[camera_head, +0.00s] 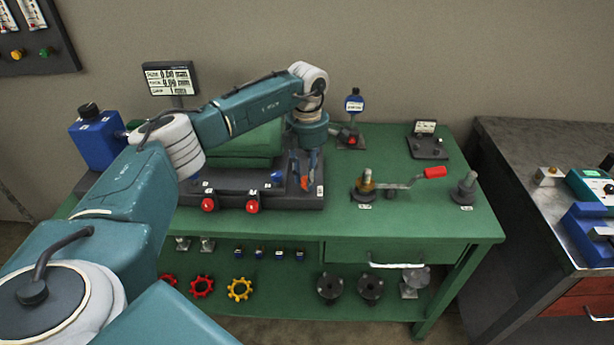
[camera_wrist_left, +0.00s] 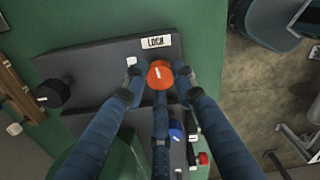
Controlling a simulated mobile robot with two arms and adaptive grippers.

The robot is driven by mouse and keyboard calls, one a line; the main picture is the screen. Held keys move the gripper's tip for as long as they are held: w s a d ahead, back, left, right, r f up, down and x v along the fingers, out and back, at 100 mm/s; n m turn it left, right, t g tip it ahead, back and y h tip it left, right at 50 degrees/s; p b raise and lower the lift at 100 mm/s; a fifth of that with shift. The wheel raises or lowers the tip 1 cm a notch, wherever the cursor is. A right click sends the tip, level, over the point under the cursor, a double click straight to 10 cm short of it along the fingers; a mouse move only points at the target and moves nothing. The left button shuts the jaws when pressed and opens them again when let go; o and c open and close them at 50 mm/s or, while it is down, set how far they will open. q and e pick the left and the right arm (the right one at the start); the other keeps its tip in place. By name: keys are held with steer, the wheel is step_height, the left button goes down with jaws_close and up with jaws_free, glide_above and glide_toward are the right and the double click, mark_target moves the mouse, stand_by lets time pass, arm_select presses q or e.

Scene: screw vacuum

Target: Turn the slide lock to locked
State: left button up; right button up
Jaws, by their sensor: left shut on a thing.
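The slide lock's orange-red knob (camera_wrist_left: 160,74) sits on a dark grey base plate (camera_wrist_left: 85,68), beside a white label (camera_wrist_left: 157,41) that seems to read LOCK. My left gripper (camera_wrist_left: 158,78) is shut on this knob, its blue fingers on both sides and one below. In the head view the left gripper (camera_head: 305,181) points down at the right end of the plate, with a bit of the orange knob (camera_head: 305,184) showing between the fingers. A small white mark (camera_wrist_left: 131,61) lies left of the knob. The fingers partly hide the slide lock's track. My right gripper is not in view.
A blue knob (camera_wrist_left: 176,131) lies near the fingers. The front right benchtop is clear.

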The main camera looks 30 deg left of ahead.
arm_select(q)
steer(key=shift+m, duration=0.6)
steer(key=shift+r, duration=0.1)
steer(key=o, duration=1.2)
steer(key=shift+c, duration=0.2)
steer(key=shift+r, duration=0.2)
step_height(320, 180, up, 12)
steer(key=shift+f, duration=0.2)
